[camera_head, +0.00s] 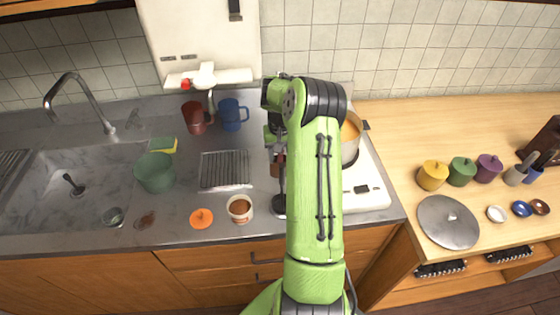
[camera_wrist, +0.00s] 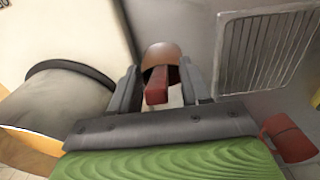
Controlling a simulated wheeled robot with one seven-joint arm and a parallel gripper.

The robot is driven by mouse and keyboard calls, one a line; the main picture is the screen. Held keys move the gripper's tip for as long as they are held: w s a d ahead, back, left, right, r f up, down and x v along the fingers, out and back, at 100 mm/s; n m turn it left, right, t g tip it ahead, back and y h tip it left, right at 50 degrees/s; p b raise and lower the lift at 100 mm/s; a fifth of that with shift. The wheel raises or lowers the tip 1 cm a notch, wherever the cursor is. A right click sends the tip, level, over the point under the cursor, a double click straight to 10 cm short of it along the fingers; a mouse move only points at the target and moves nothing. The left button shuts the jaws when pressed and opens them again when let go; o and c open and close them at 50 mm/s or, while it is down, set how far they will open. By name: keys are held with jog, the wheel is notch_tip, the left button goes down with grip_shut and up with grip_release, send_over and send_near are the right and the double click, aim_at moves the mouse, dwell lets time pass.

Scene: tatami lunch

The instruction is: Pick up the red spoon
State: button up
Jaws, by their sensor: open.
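The red spoon (camera_wrist: 156,87) shows in the wrist view as a red block-like piece between my fingers. Its far end lies close to a round brown container (camera_wrist: 163,52); whether it stands in it I cannot tell. My gripper (camera_wrist: 160,80) is open, with one finger on each side of the red piece, and a gap shows on the right. In the head view my gripper (camera_head: 277,150) is over the counter between the wire rack and the stove, and my arm hides much of it. The spoon is not clear in that view.
A pot (camera_head: 350,140) stands on the stove right of my arm; it fills the left of the wrist view (camera_wrist: 60,100). A wire rack (camera_head: 225,170) lies to the left, with a red mug (camera_head: 194,117) and blue mug (camera_head: 231,114) behind. A small bowl (camera_head: 240,208) sits in front.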

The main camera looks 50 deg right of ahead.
jog(key=shift+r, duration=0.1)
grip_shut()
